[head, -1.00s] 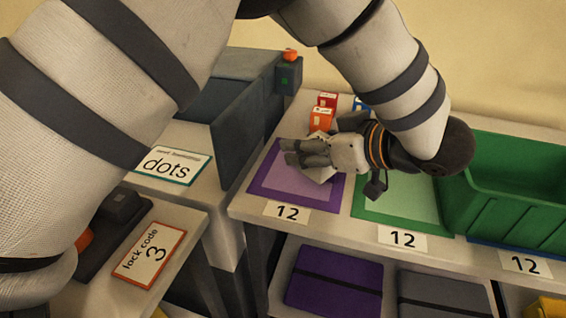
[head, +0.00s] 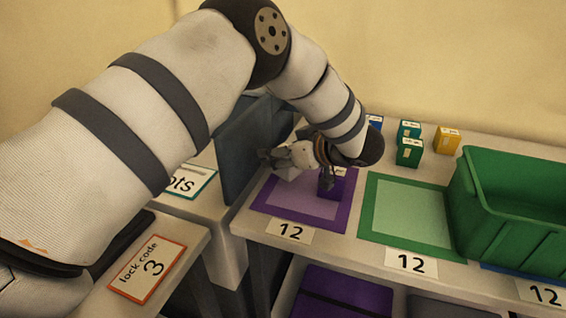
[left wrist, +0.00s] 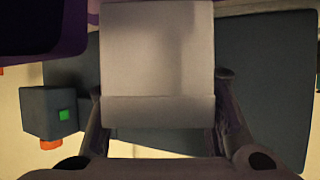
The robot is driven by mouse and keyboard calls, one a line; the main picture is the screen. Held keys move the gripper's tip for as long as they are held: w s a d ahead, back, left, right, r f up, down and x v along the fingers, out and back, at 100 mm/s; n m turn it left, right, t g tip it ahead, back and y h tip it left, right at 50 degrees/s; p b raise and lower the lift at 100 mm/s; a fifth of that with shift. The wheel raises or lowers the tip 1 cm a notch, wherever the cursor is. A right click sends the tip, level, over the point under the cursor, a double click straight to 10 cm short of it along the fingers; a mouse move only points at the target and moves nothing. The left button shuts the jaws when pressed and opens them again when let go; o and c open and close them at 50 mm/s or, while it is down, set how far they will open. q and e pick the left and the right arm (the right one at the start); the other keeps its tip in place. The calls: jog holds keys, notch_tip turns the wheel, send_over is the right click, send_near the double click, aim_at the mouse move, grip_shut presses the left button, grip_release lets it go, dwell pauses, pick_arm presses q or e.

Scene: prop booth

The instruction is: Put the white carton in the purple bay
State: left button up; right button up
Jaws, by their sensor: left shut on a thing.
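My left gripper (head: 272,158) is shut on the white carton, just above the back left part of the purple bay (head: 283,207). The white carton (left wrist: 158,55) fills the middle of the left wrist view, with a finger on either side. In the head view only a small pale part of the white carton (head: 289,173) shows under the fingers. A purple carton (head: 331,187) appears to stand at the bay's back right, partly hidden by my wrist. I cannot tell whether the white carton touches the bay. My right gripper is not in view.
Teal cartons (head: 409,152) and a yellow carton (head: 446,141) stand at the back.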

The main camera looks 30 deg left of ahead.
pick_arm(q)
notch_tip(320, 180, down, 3)
jog(key=shift+d+f, duration=0.1)
jog(key=shift+r, duration=0.35)
jog(key=shift+f, duration=0.2)
jog(key=o, duration=1.2)
jog(key=shift+r, duration=0.15)
jog(key=shift+d+r, duration=0.25)
jog(key=shift+d, duration=0.05)
jog(key=v, duration=1.1)
jog(key=shift+d+r, duration=0.15)
jog(key=shift+d, duration=0.05)
